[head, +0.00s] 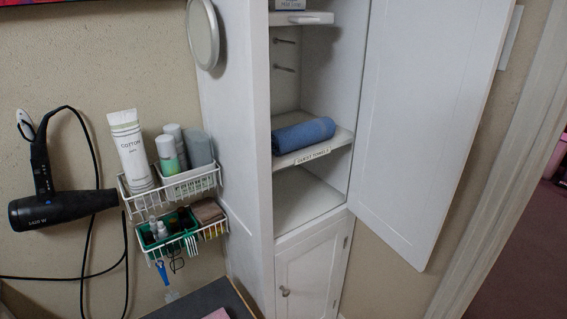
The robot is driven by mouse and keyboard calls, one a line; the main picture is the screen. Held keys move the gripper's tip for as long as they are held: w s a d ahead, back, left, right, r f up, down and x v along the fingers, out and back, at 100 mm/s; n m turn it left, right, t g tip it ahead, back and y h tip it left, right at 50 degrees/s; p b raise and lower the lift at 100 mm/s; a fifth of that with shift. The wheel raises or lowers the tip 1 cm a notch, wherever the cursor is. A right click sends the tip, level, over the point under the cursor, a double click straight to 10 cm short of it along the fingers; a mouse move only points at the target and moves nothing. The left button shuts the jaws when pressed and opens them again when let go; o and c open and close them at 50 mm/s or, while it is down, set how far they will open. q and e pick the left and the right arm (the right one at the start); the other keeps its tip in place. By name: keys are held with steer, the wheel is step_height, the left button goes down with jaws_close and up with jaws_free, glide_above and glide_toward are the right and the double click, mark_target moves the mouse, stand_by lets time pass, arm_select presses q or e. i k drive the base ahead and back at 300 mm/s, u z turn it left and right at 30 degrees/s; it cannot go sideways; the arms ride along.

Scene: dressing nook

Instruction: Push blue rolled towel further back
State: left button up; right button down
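The blue rolled towel (303,135) lies on its side on a white shelf (338,139) inside the open tall white cabinet. It sits near the front of the shelf, with bare shelf at its right end. A label on the shelf's front edge (312,155) reads "guest towels". Neither of my grippers shows in the head view.
The cabinet door (430,120) stands open to the right. A wire rack (172,190) with bottles and a tube hangs left of the cabinet, beside a black hair dryer (62,208) with its cord. The shelf space below (300,197) is empty.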

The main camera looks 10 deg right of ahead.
mark_target(289, 139)
steer(key=z, duration=1.85)
steer(key=i, duration=1)
steer(key=u, duration=0.65)
